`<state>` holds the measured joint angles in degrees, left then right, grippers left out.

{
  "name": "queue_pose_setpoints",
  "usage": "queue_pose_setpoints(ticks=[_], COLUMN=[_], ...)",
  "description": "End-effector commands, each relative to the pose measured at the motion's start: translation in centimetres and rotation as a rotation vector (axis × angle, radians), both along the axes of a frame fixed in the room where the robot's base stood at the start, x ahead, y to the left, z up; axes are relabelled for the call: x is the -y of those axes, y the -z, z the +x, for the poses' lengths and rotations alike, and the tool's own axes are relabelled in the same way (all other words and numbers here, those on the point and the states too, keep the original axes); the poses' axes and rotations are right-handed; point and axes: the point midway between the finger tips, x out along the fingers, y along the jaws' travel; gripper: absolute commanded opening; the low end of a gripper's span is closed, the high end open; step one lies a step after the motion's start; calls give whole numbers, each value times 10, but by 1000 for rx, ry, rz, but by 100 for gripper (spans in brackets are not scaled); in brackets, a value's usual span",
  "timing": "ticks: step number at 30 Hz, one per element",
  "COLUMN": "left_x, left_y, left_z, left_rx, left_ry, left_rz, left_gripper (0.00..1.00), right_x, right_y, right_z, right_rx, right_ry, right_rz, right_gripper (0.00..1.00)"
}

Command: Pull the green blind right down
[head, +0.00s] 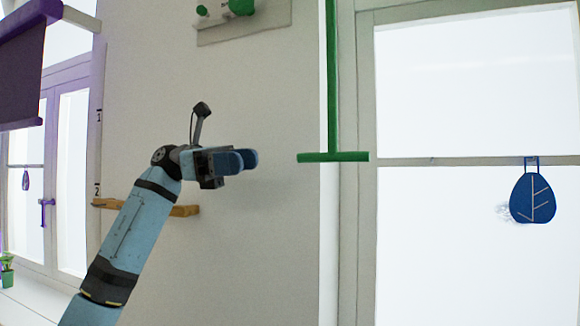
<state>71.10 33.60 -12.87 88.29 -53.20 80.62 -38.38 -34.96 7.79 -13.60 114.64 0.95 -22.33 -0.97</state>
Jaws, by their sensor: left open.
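A green pull bar (333,157) hangs level at the lower end of a long green rod (332,75) in front of the right window's frame. The rod runs up out of the top of the head view, and no green blind cloth shows. My left gripper (243,160) is open and empty, with blue fingers. In the picture it is left of the bar, at about the same height, with a gap between them. My right gripper is not in view.
A purple blind (20,65) with a purple handle (46,212) is at the left window. A wooden ledge (180,210) is behind my arm. A board with green pegs (241,6) is above. A blue leaf ornament (532,198) hangs at the right window.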

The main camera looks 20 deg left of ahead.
Motion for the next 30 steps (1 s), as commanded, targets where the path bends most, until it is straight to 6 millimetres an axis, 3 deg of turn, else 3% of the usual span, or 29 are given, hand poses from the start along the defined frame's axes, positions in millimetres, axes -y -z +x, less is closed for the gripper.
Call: queue_pose_setpoints(ticks=[7, 21, 30], left_x=[19, 113, 136], left_y=[-4, -5, -4], left_z=[-3, -7, -6], left_rx=[17, 16, 13], left_ry=[0, -1, -4], left_rz=[17, 14, 13], left_gripper=[42, 42, 42], right_x=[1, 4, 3], right_y=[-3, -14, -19], right_z=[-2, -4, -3], right_rx=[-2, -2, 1], right_ry=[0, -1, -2], right_rz=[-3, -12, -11], right_gripper=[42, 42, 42])
